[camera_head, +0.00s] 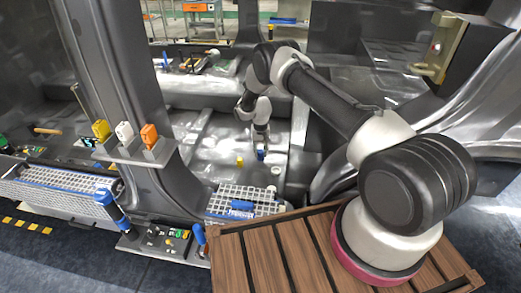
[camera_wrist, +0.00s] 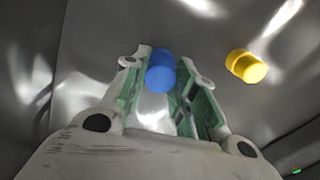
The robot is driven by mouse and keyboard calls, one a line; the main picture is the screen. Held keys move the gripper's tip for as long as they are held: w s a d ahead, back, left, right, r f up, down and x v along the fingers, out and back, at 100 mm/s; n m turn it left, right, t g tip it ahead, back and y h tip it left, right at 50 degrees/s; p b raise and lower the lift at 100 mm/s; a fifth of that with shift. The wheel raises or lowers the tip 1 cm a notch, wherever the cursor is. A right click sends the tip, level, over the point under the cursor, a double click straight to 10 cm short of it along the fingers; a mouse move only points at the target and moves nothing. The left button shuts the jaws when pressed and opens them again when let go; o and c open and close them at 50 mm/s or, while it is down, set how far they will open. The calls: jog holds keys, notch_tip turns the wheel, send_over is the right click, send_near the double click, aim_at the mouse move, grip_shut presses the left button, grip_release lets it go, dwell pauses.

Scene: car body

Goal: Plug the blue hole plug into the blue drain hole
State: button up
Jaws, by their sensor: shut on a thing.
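The blue hole plug (camera_wrist: 160,72) is between the fingertips of my gripper (camera_wrist: 165,88) in the wrist view. My gripper is shut on it. In the head view my gripper (camera_head: 261,143) points down over the grey car floor (camera_head: 210,145), with the blue plug (camera_head: 261,155) at its tip. I cannot tell whether the plug touches the floor. A yellow plug (camera_wrist: 246,66) is to the right of my gripper in the wrist view; it also shows in the head view (camera_head: 239,161). I cannot make out the blue drain hole in either view.
A small pale cylinder (camera_head: 275,171) is right of the yellow plug. A white grid tray (camera_head: 225,194) holds a blue item near the front. A wooden slatted surface (camera_head: 275,255) is under my arm's base. A dark car pillar (camera_head: 115,85) rises at left, near a shelf of coloured pieces.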

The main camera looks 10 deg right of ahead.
aim_at(261, 151)
jog(key=shift+f, duration=0.55)
jog(key=o, duration=0.9)
jog(key=shift+o, duration=0.2)
notch_tip(261, 151, up, 12)
